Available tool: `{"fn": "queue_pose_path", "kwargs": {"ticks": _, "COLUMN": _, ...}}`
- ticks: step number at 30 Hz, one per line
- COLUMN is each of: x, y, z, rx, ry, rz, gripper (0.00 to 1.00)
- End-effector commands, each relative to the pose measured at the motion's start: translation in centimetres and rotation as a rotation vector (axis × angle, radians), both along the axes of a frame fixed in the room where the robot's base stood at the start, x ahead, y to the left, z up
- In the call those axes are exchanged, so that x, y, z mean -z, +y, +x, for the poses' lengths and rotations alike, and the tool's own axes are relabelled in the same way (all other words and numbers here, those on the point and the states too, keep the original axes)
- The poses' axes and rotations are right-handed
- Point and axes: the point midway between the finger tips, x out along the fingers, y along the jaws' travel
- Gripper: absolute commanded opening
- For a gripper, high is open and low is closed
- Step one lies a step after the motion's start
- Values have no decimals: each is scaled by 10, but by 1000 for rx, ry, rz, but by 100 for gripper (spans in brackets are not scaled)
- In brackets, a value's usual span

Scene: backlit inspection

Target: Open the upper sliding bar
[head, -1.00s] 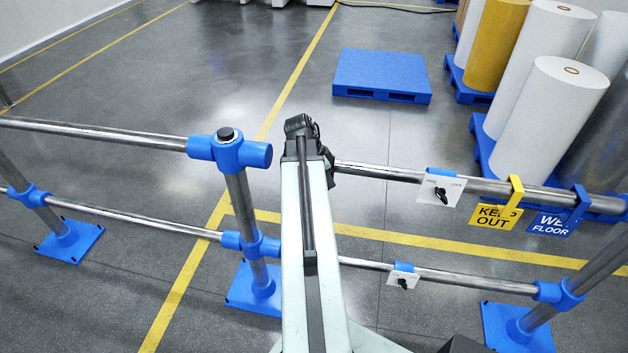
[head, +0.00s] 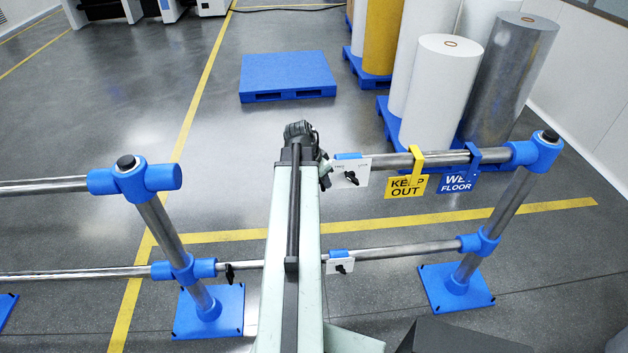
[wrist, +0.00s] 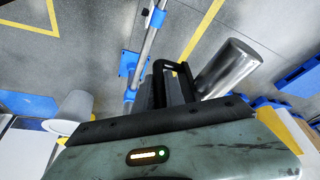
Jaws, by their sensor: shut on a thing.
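The upper sliding bar is almost wholly hidden behind my arm and inside the thicker upper rail tube (head: 385,161). My gripper (head: 325,170) is at the left mouth of this tube, close to the white lock plate (head: 351,171), and is shut on the bar's end. The exact hold is hidden by my arm. The left post's upper blue socket (head: 163,177) is empty, with open space between it and my arm. In the wrist view my dark gripper (wrist: 172,85) shows, but its hold is unclear.
The lower bar (head: 240,267) spans to the left post, with a black knob (head: 229,273) on it. A yellow KEEP OUT sign (head: 406,186) and a blue floor sign (head: 457,183) hang on the upper tube. A blue pallet (head: 288,76) and rolls stand behind.

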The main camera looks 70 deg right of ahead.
Motion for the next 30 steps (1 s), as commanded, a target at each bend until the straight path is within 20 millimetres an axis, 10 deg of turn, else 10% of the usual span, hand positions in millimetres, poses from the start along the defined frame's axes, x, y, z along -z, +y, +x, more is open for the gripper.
{"fn": "queue_pose_path", "kwargs": {"ticks": 14, "x": 0, "y": 1, "z": 4, "rx": -15, "ry": 0, "rz": -1, "gripper": 0}}
{"fn": "queue_pose_path", "kwargs": {"ticks": 16, "x": -1, "y": 1, "z": 5, "rx": -16, "ry": 1, "rz": -1, "gripper": 34}}
{"fn": "queue_pose_path", "kwargs": {"ticks": 30, "x": -12, "y": 5, "z": 7, "rx": -17, "ry": 0, "rz": 0, "gripper": 36}}
